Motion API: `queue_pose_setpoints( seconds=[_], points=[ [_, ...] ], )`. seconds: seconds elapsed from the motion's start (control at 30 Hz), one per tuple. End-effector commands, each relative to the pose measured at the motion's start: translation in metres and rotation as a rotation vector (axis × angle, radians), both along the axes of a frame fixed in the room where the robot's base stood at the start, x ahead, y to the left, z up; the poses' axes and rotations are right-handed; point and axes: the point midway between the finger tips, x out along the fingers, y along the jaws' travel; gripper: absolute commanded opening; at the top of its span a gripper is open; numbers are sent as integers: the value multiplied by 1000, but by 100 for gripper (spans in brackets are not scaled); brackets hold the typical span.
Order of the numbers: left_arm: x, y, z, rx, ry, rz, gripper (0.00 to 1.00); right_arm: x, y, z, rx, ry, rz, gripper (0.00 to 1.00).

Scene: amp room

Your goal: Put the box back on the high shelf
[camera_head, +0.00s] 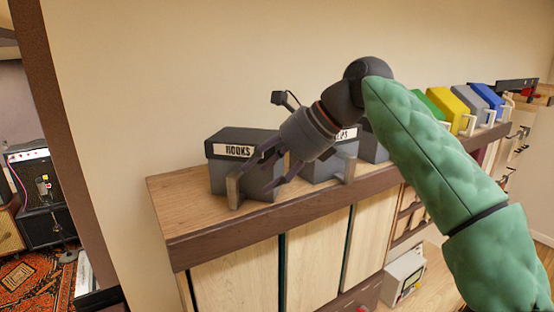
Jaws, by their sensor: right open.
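A grey box with a dark lid and a label reading "HOOKS" (232,150) stands upright on the left end of the high wooden shelf (176,196). A pale handle (233,190) sticks out from its front. My right gripper (260,174) reaches in from the right, at the end of the green-sleeved arm. Its fingers are open and spread in front of the right part of the box, near the handle. I cannot tell whether they touch the box. My left gripper is not in view.
A second grey box (336,168), its label partly hidden by my gripper, stands to the right. Further right are green, yellow (448,108), grey and blue (486,99) boxes with handles. Cabinet panels (313,262) lie below the shelf. Amplifiers (38,182) stand at far left.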

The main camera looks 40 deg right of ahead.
Motion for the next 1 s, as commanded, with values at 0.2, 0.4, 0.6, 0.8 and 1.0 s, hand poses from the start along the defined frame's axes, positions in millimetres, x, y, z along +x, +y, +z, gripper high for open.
queue_pose_setpoints(
  seconds=[0.2, 0.4, 0.6, 0.8, 1.0],
  points=[
    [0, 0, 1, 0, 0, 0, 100, -14, -13, 19, -1, 0, -1, 50],
    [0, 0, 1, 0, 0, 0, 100, -18, -15, 24, -1, 1, 0, 50],
    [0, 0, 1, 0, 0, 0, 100, -18, -15, 24, 0, 1, 1, 50],
    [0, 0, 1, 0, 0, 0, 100, -18, -15, 24, 0, 1, 1, 50],
    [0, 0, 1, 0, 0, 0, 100, -18, -15, 24, -1, 1, 0, 50]
  ],
)
